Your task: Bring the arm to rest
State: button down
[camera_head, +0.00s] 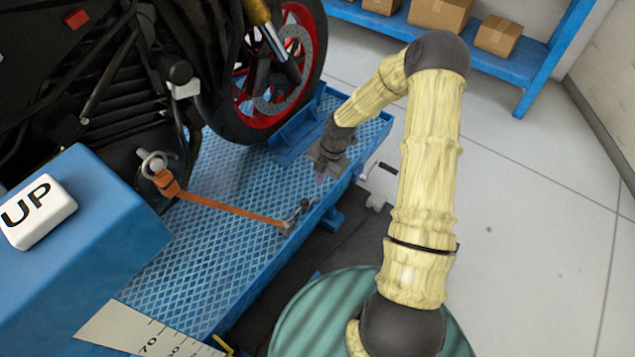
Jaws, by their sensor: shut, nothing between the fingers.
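My arm, in a pale yellow sleeve with dark joints, rises from the lower middle of the head view, bends at the top and reaches down to the left. My gripper (322,172) is at its end, over the right edge of the blue lift platform (215,260), near the motorcycle's front wheel. It is small and dark in this view, and its fingers point down. It is shut and holds nothing. I cannot tell whether it touches the platform.
A motorcycle (110,90) stands on the platform, with an orange strap (230,208) running to the platform's edge. A blue box with a white UP button (38,212) is at left. A blue shelf (500,62) holds cardboard boxes (440,14). The floor (530,230) at right is clear.

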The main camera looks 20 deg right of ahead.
jog(key=shift+w+r, duration=0.1)
jog(key=shift+r, duration=0.05)
dwell(0.4)
jog(key=s+a+r+m+t+h, duration=0.1)
jog(key=s+r+m, duration=0.8)
jog(key=r+m, duration=0.3)
jog(key=s+r+m+t+h, duration=0.2)
jog(key=s+r+m, duration=0.75)
jog(key=m, duration=0.45)
notch_tip(320, 180, up, 31)
jog(key=p, duration=3.1)
jog(key=shift+w, duration=0.15)
jog(key=shift+a, duration=0.15)
